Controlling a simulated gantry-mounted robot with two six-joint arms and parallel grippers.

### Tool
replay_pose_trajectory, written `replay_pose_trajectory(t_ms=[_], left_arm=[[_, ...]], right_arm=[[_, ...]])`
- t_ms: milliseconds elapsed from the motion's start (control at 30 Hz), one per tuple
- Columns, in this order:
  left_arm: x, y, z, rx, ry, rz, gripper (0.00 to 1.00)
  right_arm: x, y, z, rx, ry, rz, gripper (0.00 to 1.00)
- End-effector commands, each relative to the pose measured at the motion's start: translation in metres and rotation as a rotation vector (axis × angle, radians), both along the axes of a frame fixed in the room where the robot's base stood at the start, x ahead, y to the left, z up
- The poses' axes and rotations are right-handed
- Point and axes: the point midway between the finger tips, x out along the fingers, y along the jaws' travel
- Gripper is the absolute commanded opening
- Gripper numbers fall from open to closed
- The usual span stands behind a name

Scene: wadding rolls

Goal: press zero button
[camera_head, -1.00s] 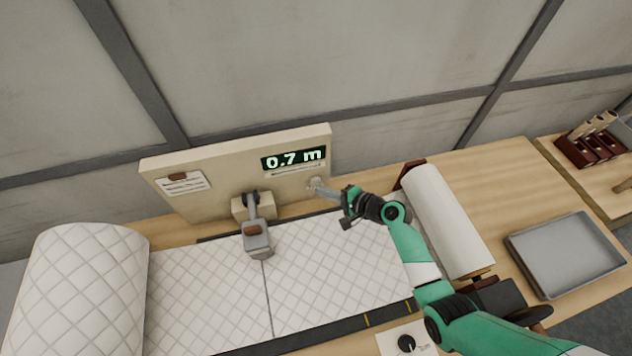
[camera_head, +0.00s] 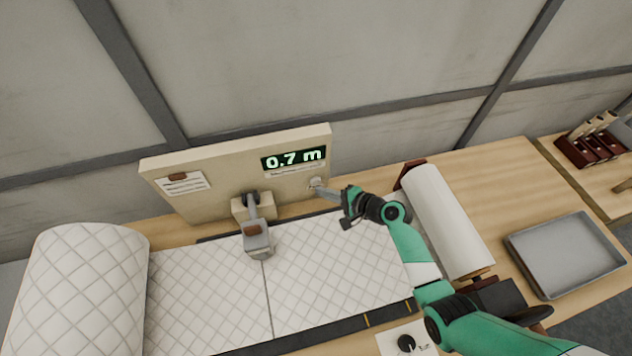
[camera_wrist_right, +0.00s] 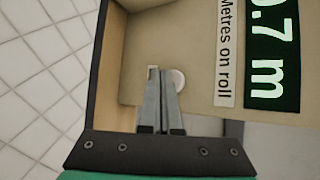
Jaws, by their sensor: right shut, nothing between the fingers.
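The zero button (camera_head: 315,182) is a small pale round knob on the beige panel (camera_head: 222,190), below the green display (camera_head: 293,158) that reads 0.7 m. In the right wrist view the button (camera_wrist_right: 178,79) shows just right of the fingertips, partly covered by them. My right gripper (camera_head: 318,188) is shut and empty, its tips at the button; I cannot tell whether they touch it. The shut fingers also show in the right wrist view (camera_wrist_right: 160,75). My left gripper is not in view.
Quilted wadding (camera_head: 330,260) lies across the table, with a large roll (camera_head: 80,285) at left. A grey lever (camera_head: 256,238) stands before the panel. A white roll (camera_head: 445,220) and a grey tray (camera_head: 565,255) are at right. Bare tabletop (camera_head: 490,180) lies behind them.

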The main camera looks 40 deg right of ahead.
Motion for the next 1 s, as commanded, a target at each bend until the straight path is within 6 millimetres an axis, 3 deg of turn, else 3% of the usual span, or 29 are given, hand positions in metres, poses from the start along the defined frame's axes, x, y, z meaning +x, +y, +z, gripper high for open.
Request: replay_pose_trajectory(t_ms=[1000], left_arm=[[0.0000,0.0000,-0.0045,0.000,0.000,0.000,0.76]], right_arm=[[0.0081,-0.0044,-0.0002,0.000,0.000,0.000,0.00]])
